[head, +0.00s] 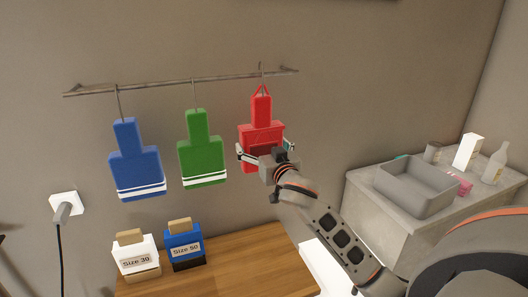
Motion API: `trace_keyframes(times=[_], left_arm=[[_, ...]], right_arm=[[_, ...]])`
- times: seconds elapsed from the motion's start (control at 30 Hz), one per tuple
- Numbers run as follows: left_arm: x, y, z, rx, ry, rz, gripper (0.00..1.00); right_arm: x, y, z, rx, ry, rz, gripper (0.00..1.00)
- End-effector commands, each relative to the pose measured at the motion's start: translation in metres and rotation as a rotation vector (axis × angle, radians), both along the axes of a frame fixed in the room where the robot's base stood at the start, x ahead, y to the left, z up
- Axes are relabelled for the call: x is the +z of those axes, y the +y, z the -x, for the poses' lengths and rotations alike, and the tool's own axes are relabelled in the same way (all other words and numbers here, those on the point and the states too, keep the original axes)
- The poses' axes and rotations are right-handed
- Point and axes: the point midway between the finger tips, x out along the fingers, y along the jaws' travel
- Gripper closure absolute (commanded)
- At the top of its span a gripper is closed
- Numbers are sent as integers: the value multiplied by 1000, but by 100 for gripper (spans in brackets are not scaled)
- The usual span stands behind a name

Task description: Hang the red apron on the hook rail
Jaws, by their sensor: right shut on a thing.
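The red apron (261,110) hangs upright below the right end of the hook rail (155,84). Its loop meets the right hook (262,72); I cannot tell from this view whether the loop is over the hook. My right gripper (264,152) is shut on the apron's wide lower body, from the front, with a finger at each side. The gripper and wrist hide part of the apron's lower right. My left gripper is not in view.
A blue apron (135,162) and a green apron (202,155) hang on the other hooks. Below, two size-labelled boxes (135,257) (185,250) stand on a wooden top (225,270). At right, a grey counter (365,200) holds a grey bin (412,190) and bottles (495,163).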

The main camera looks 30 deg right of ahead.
Motion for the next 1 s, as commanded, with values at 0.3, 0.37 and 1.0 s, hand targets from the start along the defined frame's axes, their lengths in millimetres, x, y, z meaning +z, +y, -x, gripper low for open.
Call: trace_keyframes(times=[0.3, 0.37, 1.0], left_arm=[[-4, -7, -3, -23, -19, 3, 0], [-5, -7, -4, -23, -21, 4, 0], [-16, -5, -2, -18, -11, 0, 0]], right_arm=[[-9, -3, -15, 0, 1, -1, 34], [-13, -4, -15, 0, 1, -1, 34], [-24, -4, -15, 0, 0, 0, 34]])
